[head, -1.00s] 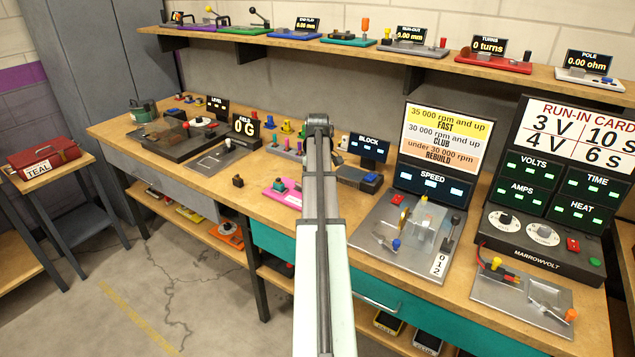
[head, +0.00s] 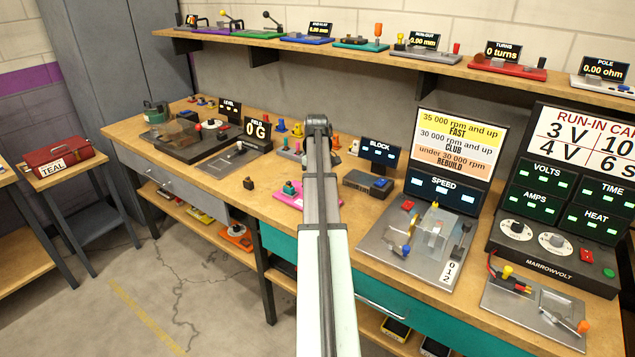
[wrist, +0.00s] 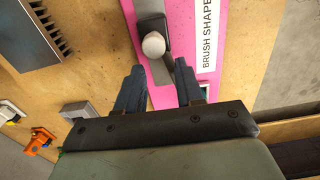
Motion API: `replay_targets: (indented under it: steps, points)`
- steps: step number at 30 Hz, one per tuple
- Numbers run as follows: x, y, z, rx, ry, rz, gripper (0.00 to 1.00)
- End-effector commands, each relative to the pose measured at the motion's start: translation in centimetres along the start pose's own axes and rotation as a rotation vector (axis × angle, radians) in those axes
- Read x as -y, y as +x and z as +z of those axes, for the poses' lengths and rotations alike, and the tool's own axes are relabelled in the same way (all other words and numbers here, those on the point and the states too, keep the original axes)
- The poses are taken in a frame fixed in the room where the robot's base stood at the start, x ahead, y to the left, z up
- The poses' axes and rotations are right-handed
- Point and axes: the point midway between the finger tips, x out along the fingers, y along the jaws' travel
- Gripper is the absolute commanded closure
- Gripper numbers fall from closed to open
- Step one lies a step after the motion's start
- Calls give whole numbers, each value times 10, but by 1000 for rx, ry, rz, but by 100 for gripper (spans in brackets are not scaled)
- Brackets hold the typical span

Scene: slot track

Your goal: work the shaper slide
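The brush shaper has a pink base (wrist: 208,70) lettered "BRUSH SHAPE", the last part cut off. In the wrist view a grey slide track runs along it, with a dark block and a pale round knob (wrist: 153,44) on top. My gripper (wrist: 160,67) is open and empty. Its two dark fingers stand apart just short of the knob, which shows beyond the gap between the tips. In the head view the shaper's pink base (head: 293,200) lies on the bench, partly hidden by my arm; my gripper's fingers are not visible there.
Bare wood lies in front of the grey FIELD plate (head: 228,160).

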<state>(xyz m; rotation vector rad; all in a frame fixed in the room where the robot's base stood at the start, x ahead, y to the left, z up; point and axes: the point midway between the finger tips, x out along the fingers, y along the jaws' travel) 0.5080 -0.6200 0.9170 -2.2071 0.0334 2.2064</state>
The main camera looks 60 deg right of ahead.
Motion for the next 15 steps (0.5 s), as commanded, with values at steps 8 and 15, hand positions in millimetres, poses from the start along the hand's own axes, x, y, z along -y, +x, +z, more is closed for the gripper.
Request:
replay_targets:
  steps: [8,15]
  points:
    - [0,0,0,0,0,0,52]
    - [0,-9,0,0,0,0,52]
